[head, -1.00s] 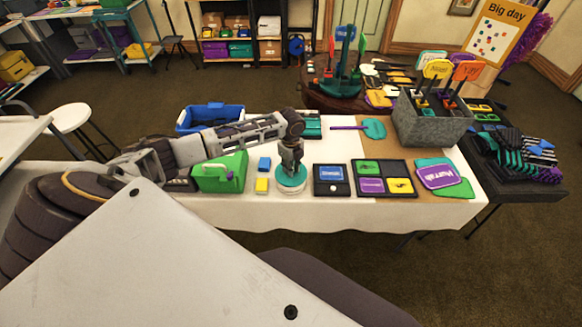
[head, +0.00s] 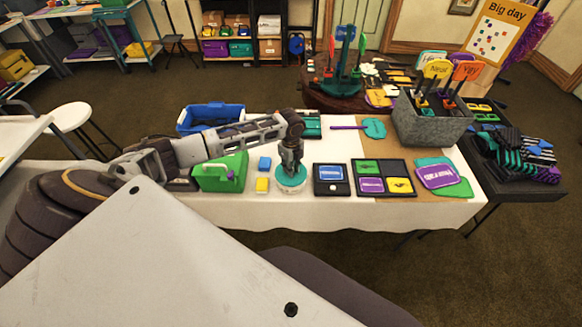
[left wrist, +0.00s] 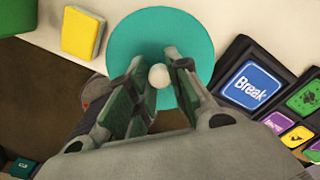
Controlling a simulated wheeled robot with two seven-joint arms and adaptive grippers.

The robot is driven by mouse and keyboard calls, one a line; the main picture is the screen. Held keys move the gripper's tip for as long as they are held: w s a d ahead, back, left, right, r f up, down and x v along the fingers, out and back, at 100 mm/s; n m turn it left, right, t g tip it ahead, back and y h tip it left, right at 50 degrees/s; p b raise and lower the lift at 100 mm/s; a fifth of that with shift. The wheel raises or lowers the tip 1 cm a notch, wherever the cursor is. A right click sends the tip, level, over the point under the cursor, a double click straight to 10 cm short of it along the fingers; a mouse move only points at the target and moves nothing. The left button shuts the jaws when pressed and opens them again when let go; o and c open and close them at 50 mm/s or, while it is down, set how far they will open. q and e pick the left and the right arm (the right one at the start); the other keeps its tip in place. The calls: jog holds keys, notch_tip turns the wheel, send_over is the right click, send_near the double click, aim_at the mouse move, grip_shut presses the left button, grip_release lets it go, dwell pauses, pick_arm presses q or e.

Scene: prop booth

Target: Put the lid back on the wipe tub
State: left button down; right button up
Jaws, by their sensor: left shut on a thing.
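The lid is a teal disc (head: 282,180) with a pale round knob (left wrist: 159,76), and it also shows in the left wrist view (left wrist: 158,32). The white wipe tub (head: 291,189) shows as a low pale rim just under the lid, near the front edge of the table. My left gripper (head: 291,170) points down over the lid and is shut on its knob, with one finger on each side in the left wrist view. The lid looks about level over the tub. Whether it is fully seated is hidden. My right gripper is not in view.
A yellow block (head: 262,185) and a blue block (head: 264,163) lie left of the tub, beside a green box (head: 215,178). A dark-framed "Break" card tray (head: 331,189) stands close on the right. A blue bin (head: 213,112) and a grey sign holder (head: 430,130) are farther back.

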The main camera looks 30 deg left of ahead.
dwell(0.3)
pick_arm(q)
jog(key=shift+p, duration=0.45)
dwell(0.7)
jog(key=c, duration=1.3)
grip_release()
jog(key=shift+o, duration=0.2)
jog(key=o, duration=0.5)
